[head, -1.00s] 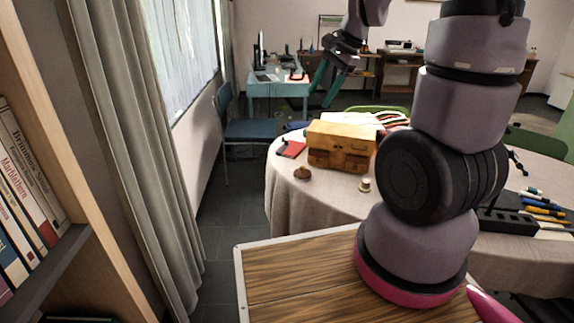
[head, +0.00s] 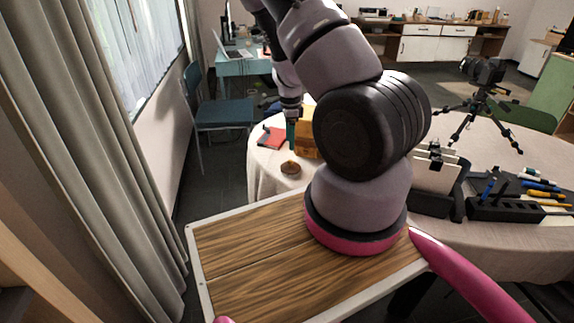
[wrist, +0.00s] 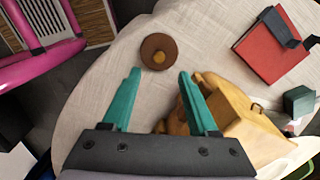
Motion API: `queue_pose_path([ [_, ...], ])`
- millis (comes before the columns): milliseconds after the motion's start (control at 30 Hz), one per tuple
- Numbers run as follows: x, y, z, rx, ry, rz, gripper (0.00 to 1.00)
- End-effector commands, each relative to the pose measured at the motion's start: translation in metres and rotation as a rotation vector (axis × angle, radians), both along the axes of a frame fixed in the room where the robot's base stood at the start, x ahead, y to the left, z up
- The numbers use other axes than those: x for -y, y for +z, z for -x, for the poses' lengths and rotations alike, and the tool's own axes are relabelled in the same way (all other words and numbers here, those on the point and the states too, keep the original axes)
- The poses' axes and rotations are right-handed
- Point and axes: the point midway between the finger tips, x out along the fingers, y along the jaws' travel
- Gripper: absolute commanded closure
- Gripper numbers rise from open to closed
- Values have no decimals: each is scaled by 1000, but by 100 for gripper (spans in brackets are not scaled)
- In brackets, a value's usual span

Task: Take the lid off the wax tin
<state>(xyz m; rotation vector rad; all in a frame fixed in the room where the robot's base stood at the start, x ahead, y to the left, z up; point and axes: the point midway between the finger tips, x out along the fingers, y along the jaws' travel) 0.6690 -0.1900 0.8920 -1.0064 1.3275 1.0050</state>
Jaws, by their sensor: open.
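The wax tin (head: 291,169) is a small round brown tin near the left edge of the round table. In the head view, a teal finger shows above and behind the tin; the rest of the gripper is hard to make out.
A red book (wrist: 268,48) and a small dark green block (wrist: 299,102) lie beyond. A black organiser (head: 500,208) and camera tripod (head: 480,105) stand right.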

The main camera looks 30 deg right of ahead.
Motion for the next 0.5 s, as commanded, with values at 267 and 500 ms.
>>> queue_pose_path([
  [267,0,-31,0,-1,0,0,40],
  [500,2,-63,2,-3,0,-1,40],
])
